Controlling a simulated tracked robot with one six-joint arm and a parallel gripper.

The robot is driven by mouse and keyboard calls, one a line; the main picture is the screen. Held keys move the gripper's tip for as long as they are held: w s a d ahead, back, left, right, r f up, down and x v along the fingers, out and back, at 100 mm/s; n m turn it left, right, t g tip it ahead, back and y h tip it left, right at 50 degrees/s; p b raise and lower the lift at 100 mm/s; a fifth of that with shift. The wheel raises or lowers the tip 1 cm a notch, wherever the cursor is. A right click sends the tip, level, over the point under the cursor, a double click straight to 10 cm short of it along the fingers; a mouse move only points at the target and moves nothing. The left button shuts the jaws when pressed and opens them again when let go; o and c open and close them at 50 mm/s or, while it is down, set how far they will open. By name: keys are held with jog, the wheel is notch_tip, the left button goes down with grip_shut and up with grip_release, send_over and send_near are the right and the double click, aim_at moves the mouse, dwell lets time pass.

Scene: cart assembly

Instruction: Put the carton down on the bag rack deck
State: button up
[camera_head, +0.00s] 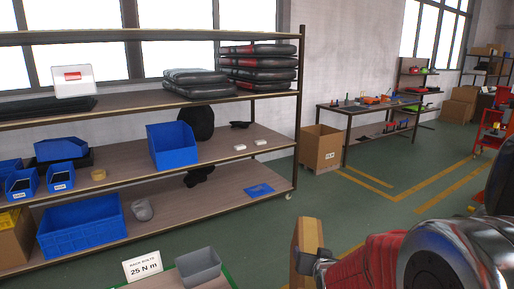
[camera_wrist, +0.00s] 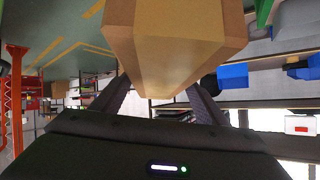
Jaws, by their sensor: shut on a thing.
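A tan carton (camera_head: 307,250) shows at the bottom centre of the head view, just left of my red arm. It also fills the top middle of the wrist view (camera_wrist: 178,45). My gripper (camera_wrist: 158,88) is shut on the carton, with one dark finger on each side. In the head view my gripper (camera_head: 324,262) is partly hidden by the carton and arm. The carton is held up, with the green floor behind it. No deck is labelled as the bag rack deck; I cannot tell whether it is in view.
A large shelf unit (camera_head: 130,161) at left holds black stacked bags (camera_head: 258,61) and blue bins (camera_head: 171,145). A grey bin (camera_head: 198,266) and a "25 N m" sign (camera_head: 142,266) stand at the bottom. A cardboard box (camera_head: 321,148) stands by a workbench (camera_head: 349,111). Floor between is clear.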

jog(key=shift+r, duration=0.15)
jog(key=shift+m+h, duration=0.8)
jog(key=shift+m, duration=0.1)
jog(key=shift+w+d+r, duration=0.2)
jog(key=shift+w+r, duration=0.2)
jog(key=shift+r, duration=0.4)
jog(key=shift+w+d+r, duration=0.15)
jog(key=shift+w+r, duration=0.25)
jog(key=shift+r, duration=0.4)
jog(key=shift+w+d+r, duration=0.2)
jog(key=shift+w+r, duration=0.2)
jog(key=shift+r, duration=0.4)
jog(key=shift+w+r+m+h, duration=0.15)
jog(key=shift+r+h, duration=0.1)
jog(key=shift+r, duration=0.3)
jog(key=shift+w+r+m+h, duration=0.15)
jog(key=shift+r+h, duration=0.1)
jog(key=shift+r, duration=0.25)
jog(key=shift+a+r, duration=0.15)
jog(key=shift+r, duration=0.35)
jog(key=shift+a+r+m+h, duration=0.35)
jog(key=shift+r+m+h, duration=0.05)
jog(key=shift+r, duration=0.1)
jog(key=shift+s+a+r, duration=0.15)
jog(key=shift+a+r, duration=0.35)
jog(key=shift+a, duration=0.05)
